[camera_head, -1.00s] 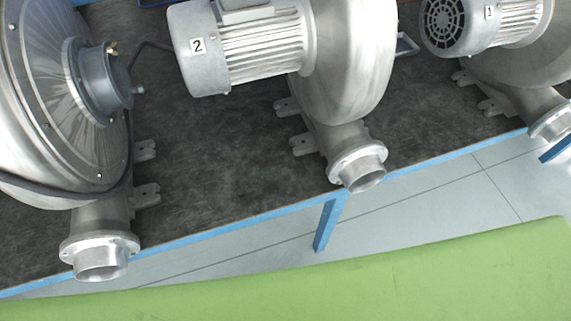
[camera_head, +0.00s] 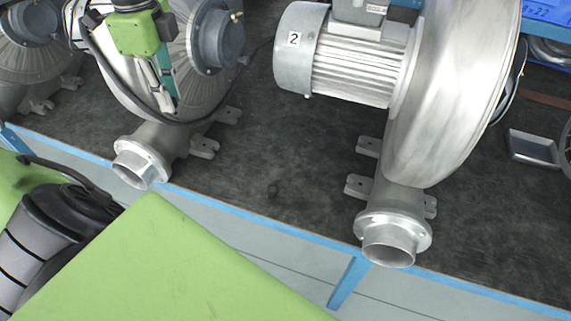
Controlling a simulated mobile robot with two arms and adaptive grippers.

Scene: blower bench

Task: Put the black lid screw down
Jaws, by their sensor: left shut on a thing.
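My left gripper (camera_head: 170,106) is in front of the left blower (camera_head: 142,88), its green body at the top and its fingers pointing down. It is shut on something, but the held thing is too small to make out. I cannot clearly pick out the black lid screw. My right gripper is not in view.
The blower marked 2 (camera_head: 450,90) stands right of centre on the dark bench (camera_head: 290,150). A small metal tray (camera_head: 535,148) lies at the right. The mat between the blowers is mostly clear. A blue edge (camera_head: 250,214) runs along the bench front.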

